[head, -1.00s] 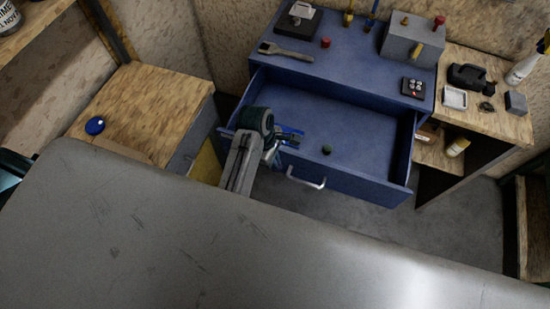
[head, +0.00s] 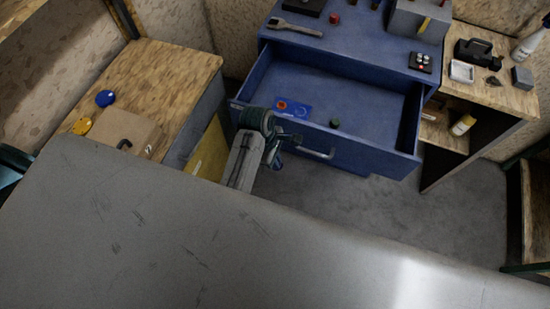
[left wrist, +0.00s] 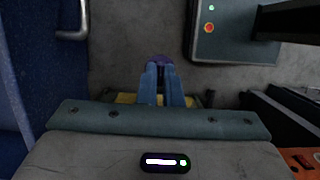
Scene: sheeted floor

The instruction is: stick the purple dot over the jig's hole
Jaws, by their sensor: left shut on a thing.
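My left gripper (head: 274,150) is just in front of the open drawer's front wall, near its left end. In the left wrist view its two blue fingers (left wrist: 159,70) are shut on the purple dot (left wrist: 160,59), whose edge shows at the fingertips. The dot cannot be made out in the head view. My right gripper is in neither view.
The blue drawer (head: 350,98) stands open, with a small dark green object (head: 335,123) inside and a handle (head: 318,153) in front.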

